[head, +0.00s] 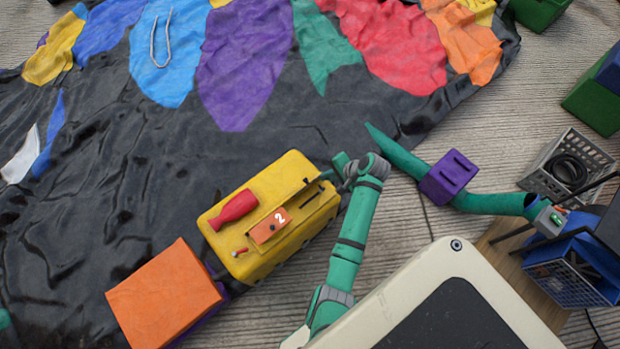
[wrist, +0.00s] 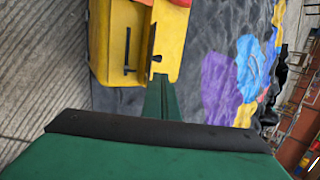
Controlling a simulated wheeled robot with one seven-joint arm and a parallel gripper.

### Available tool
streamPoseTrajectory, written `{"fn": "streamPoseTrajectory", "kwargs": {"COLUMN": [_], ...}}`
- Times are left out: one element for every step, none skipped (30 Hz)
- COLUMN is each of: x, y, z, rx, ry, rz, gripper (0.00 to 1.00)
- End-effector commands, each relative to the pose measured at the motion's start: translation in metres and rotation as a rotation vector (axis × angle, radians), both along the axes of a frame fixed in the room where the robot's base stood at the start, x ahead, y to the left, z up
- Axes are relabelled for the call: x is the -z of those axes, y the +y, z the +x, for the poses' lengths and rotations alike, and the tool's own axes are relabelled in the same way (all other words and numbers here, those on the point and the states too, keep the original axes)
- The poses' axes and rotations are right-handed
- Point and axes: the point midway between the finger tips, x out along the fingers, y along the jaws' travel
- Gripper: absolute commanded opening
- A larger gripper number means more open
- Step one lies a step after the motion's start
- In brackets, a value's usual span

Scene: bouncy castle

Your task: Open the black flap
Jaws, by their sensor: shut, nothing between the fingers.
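The yellow box (head: 222,228) rests on the black sheet in the head view and also shows in the wrist view (wrist: 103,50). A narrow dark flap (wrist: 151,45) stands tilted up beside a recess in the box's top, seen nearly edge-on in the wrist view. A thin black bar (wrist: 127,48) lies in the recess. My green gripper (wrist: 161,82) is shut and empty, its tips at the box's near end. In the head view my gripper (head: 330,173) is at the box's right end. I cannot tell whether it touches the flap.
A red bottle-shaped piece (head: 235,207) and an orange block marked 2 (head: 269,227) are on the box. An orange box (head: 165,292) stands at lower left. A green tube with a purple block (head: 449,177) lies to the right. A grey crate (head: 567,167) stands further right.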

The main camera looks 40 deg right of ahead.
Motion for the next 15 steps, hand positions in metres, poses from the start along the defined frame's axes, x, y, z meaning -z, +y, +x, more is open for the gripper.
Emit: {"fn": "streamPoseTrajectory", "kwargs": {"x": [0.007,0.011,0.017,0.021,0.026,0.032,0.037,0.042,0.048,0.053,0.057,0.063,0.068,0.072,0.077], "y": [0.003,0.004,0.005,0.006,0.007,0.009,0.009,0.010,0.012,0.013,0.014,0.016,0.017,0.018,0.019], "z": [0.004,0.006,0.010,0.013,0.017,0.021,0.024,0.027,0.030,0.033,0.036,0.040,0.043,0.046,0.049], "rx": [-0.002,-0.001,-0.001,-0.001,-0.001,-0.002,-0.002,-0.002,-0.002,-0.002,-0.002,-0.002,-0.002,-0.002,-0.001], "ry": [0.002,0.002,0.002,0.002,0.002,0.002,0.002,0.002,0.002,0.002,0.002,0.002,0.002,0.002,0.002], "rz": [0.002,0.001,0.001,0.001,0.001,0.001,0.001,0.001,0.000,0.000,0.000,-0.001,-0.001,0.000,-0.001], "gripper": [0.00,0.00,0.00,0.00,0.00,0.00,0.00,0.00,0.00,0.00,0.00,0.00,0.00,0.00,0.00]}}
